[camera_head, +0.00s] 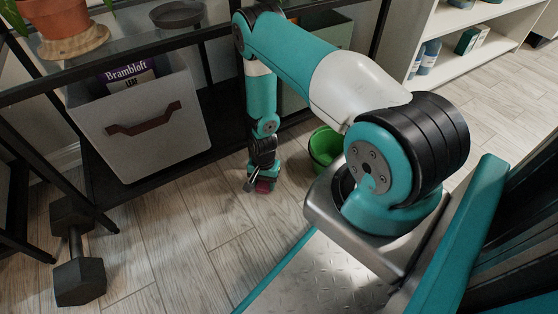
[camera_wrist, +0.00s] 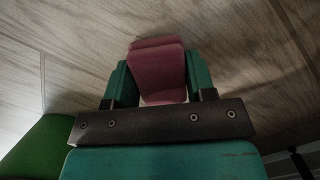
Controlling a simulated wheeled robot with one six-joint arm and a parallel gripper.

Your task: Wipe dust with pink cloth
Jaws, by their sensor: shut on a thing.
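My gripper (camera_head: 262,179) is low over the wood-look floor, at the end of my downward-reaching arm. It is shut on the pink cloth (camera_head: 265,186), which shows as a small pink block at floor level. In the wrist view the folded pink cloth (camera_wrist: 158,72) sits between the two teal fingers of my gripper (camera_wrist: 157,84). I cannot tell whether the cloth presses on the floor. No dust can be made out on the floor around it.
A green bucket (camera_head: 325,146) stands just right of my gripper; its green side also shows in the wrist view (camera_wrist: 35,148). A shelf with a grey fabric bin (camera_head: 145,118) is at the left. A dumbbell (camera_head: 78,262) lies on the floor. Floor left of my gripper is clear.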

